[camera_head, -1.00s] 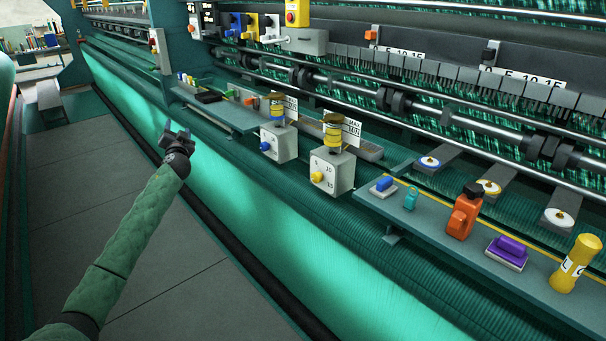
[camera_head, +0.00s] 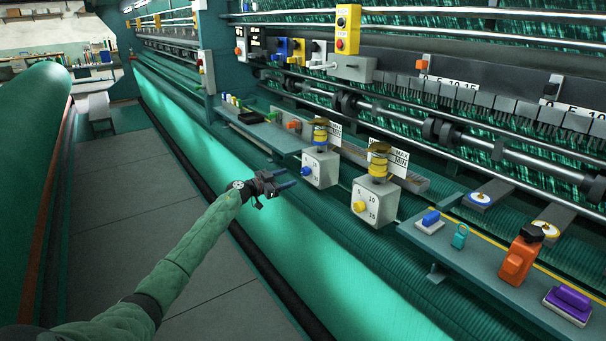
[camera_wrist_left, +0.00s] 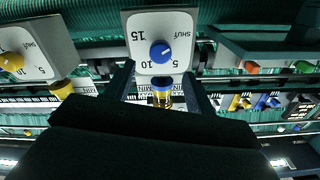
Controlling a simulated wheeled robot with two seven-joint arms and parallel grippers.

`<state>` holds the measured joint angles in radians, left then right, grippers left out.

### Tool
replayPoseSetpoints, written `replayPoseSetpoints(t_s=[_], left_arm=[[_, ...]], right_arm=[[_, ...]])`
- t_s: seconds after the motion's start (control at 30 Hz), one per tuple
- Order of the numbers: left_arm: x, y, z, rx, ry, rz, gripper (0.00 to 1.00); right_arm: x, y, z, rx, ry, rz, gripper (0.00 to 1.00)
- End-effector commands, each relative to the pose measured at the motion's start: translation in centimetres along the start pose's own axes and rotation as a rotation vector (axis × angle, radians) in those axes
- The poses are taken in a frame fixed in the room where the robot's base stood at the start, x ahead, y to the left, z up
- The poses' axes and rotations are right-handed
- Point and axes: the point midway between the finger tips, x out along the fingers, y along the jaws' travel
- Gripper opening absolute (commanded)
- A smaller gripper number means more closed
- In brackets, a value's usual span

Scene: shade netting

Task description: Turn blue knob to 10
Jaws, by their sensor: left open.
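The blue knob (camera_head: 306,171) sits on the front of a pale box (camera_head: 322,172) with a yellow-banded part on top. In the left wrist view the blue knob (camera_wrist_left: 160,52) is on a white dial plate (camera_wrist_left: 141,22) marked SHUT, 5, 10 and 15, which appears upside down. A pale mark shows on the knob, but I cannot tell exactly where it points. My left gripper (camera_head: 286,178) is open and empty, just left of the knob and apart from it. In the wrist view its fingers (camera_wrist_left: 160,82) flank the box's lower picture area. My right gripper is not in view.
A similar box with a yellow knob (camera_head: 359,206) stands right of the blue one. A shelf (camera_head: 470,262) at right holds several coloured items. A tray (camera_head: 250,127) lies on the left shelf. The aisle floor (camera_head: 130,210) at left is clear.

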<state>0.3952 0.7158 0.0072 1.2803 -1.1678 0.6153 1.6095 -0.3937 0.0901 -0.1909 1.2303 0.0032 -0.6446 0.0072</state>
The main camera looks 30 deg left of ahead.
Motion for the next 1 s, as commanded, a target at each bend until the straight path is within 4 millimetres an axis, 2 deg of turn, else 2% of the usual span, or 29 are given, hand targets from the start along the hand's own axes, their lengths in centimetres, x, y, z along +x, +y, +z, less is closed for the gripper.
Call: replayPoseSetpoints(t_s=[0.17,0.6,0.8,1.0], left_arm=[[1.0,-0.1,-0.2,-0.012,0.002,-0.003,0.55],[6.4,-0.2,-0.3,-0.01,0.002,-0.004,0.55],[7.6,-0.1,-0.2,-0.009,0.002,-0.003,0.55],[7.8,-0.1,0.0,-0.008,0.001,-0.003,0.55]], right_arm=[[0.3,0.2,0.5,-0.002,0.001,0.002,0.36],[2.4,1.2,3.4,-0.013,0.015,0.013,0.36],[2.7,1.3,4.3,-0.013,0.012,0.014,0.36],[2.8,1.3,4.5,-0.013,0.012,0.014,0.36]])
